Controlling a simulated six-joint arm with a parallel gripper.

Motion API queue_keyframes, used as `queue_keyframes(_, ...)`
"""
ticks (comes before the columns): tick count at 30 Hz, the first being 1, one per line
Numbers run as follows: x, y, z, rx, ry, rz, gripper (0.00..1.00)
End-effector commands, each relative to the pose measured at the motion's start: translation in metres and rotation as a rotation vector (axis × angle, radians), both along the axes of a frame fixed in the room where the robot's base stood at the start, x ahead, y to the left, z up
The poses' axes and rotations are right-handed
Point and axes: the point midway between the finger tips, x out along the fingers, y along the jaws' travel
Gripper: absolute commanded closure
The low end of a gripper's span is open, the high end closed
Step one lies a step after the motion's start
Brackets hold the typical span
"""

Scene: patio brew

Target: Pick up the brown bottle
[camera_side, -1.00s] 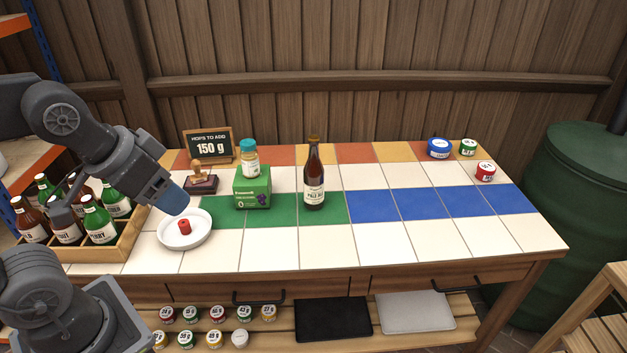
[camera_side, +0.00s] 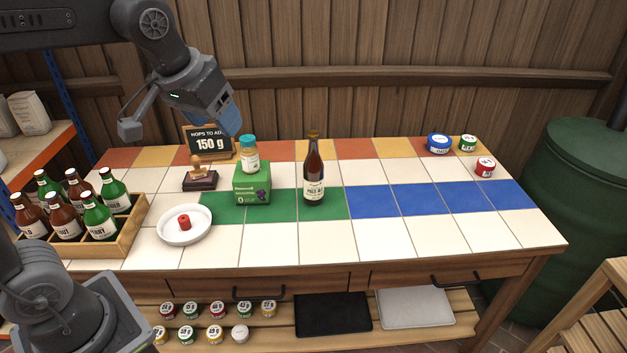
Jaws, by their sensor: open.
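A brown bottle (camera_side: 314,172) with a pale label stands upright on the green tiles near the middle of the table. More brown bottles, such as this one (camera_side: 66,222), stand among green ones in the wooden crate (camera_side: 128,236) at the left. My gripper (camera_side: 232,122) is open and empty. It hangs in the air up and left of the standing bottle, in front of the hops sign in the picture. Its fingers show only partly.
A green box (camera_side: 252,184) with a teal-capped jar (camera_side: 250,155) on it stands just left of the bottle. A stamp (camera_side: 199,178), a white dish (camera_side: 205,229) with a red piece and the hops sign (camera_side: 208,142) are farther left. Blue tiles (camera_side: 420,197) to the right are clear.

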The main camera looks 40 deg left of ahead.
Motion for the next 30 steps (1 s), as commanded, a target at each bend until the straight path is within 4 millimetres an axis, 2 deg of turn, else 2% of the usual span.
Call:
queue_keyframes(1, 0.024, 0.003, 0.004, -0.001, 0.013, 0.032, 0.39)
queue_keyframes(4, 0.067, 0.009, 0.009, -0.005, 0.025, 0.102, 0.39)
queue_keyframes(8, 0.123, 0.017, 0.005, -0.008, 0.039, 0.196, 0.39)
queue_keyframes(12, 0.181, 0.027, -0.01, -0.01, 0.049, 0.3, 0.39)
queue_keyframes(15, 0.218, 0.034, -0.027, -0.008, 0.054, 0.372, 0.39)
queue_keyframes(18, 0.248, 0.04, -0.046, -0.008, 0.056, 0.435, 0.39)
queue_keyframes(21, 0.267, 0.045, -0.062, -0.007, 0.056, 0.484, 0.39)
queue_keyframes(24, 0.279, 0.047, -0.071, -0.006, 0.052, 0.514, 0.39)
queue_keyframes(30, 0.288, 0.053, -0.089, -0.005, 0.055, 0.529, 0.39)
